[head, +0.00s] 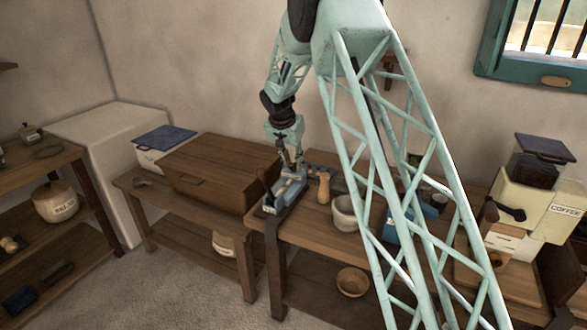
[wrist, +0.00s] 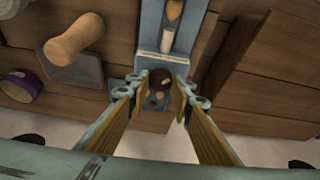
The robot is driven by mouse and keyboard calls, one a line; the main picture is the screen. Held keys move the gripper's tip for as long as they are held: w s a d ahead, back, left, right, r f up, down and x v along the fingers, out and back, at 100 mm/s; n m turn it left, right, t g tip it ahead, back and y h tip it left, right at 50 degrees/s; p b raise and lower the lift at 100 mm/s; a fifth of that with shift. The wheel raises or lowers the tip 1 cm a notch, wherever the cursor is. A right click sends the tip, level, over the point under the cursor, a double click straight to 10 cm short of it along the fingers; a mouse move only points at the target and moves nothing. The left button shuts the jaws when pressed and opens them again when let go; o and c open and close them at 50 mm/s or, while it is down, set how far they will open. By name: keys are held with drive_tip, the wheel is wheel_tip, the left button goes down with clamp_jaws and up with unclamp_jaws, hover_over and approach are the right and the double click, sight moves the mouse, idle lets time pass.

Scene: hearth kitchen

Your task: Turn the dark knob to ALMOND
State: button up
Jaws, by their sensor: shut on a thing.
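The dark round knob (wrist: 160,78) sits on a blue-grey device, between my fingertips in the wrist view. My gripper (wrist: 159,88) is shut on the knob, one finger on each side. The blue-grey device (wrist: 151,32) carries a brown nut-like shape near the top edge, a pale strip with a brown tip, and a small label whose writing is too small to read. Brown marks show below the knob, partly between the fingers. Which way the knob points cannot be told. In the head view my gripper (head: 291,165) reaches down to the device (head: 287,190) at the bench corner.
A wooden-handled tool (wrist: 75,38) with a grey plate lies left of the device, near a purple-banded container (wrist: 19,86). In the head view a large wooden box (head: 218,165) stands left, and a mortar-like bowl (head: 344,213) stands right. My arm hides part of the bench.

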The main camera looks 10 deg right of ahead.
drive_tip(key=shift+f+m+b, duration=0.1)
drive_tip(key=shift+m+b, duration=0.3)
drive_tip(key=shift+b, duration=0.05)
idle(0.3)
drive_tip(key=o, duration=0.8)
drive_tip(key=shift+o, duration=0.2)
drive_tip(key=v, duration=1.2)
drive_tip(key=shift+w+a, duration=0.1)
